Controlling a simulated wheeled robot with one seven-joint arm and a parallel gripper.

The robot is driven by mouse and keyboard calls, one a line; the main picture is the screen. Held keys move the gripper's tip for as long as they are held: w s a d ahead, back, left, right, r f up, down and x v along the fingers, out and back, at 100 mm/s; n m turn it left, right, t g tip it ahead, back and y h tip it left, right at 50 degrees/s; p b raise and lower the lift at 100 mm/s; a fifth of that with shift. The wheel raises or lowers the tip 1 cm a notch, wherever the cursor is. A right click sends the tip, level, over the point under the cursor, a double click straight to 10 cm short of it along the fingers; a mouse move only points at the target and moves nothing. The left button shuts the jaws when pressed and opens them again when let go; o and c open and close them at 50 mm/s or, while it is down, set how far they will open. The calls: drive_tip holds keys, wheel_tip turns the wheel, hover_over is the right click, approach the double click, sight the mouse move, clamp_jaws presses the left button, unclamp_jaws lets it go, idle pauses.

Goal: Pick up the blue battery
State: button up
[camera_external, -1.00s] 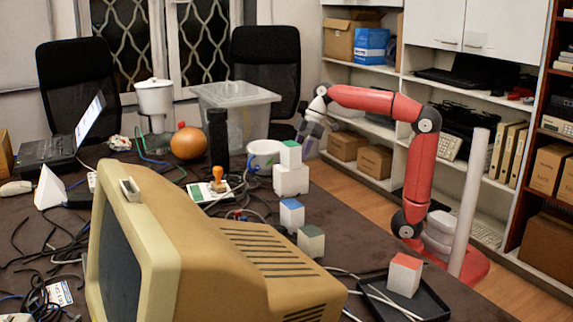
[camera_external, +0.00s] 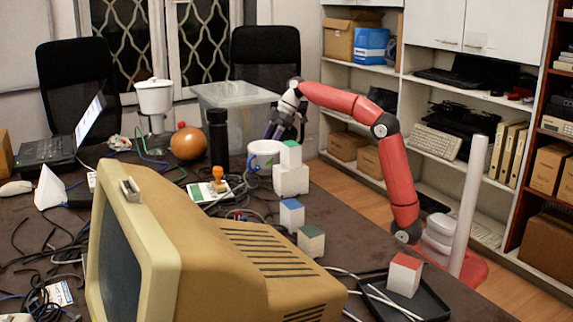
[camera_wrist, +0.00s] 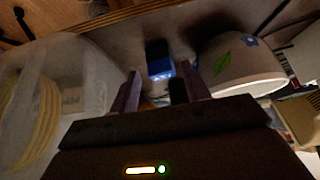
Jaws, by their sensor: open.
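In the wrist view a small blue block with a dark side, which I take for the blue battery (camera_wrist: 160,62), stands on the dark table. It lies ahead between my two fingers. My gripper (camera_wrist: 160,76) is open, and nothing shows held in it. In the external view my gripper (camera_external: 277,130) points down behind the white pot (camera_external: 262,153), between it and the clear bin. The battery cannot be made out there.
The white pot (camera_wrist: 236,66) is close on the right in the wrist view. The clear plastic bin (camera_wrist: 85,70), holding coiled yellow cable, is close on the left. In the external view, stacked white blocks (camera_external: 291,180) stand right of the pot. A black cylinder (camera_external: 217,137) stands left.

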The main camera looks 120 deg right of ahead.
drive_tip(key=shift+w, duration=0.55)
drive_tip(key=x, duration=0.5)
drive_tip(key=shift+w+b, duration=0.4)
drive_tip(key=c, duration=0.8)
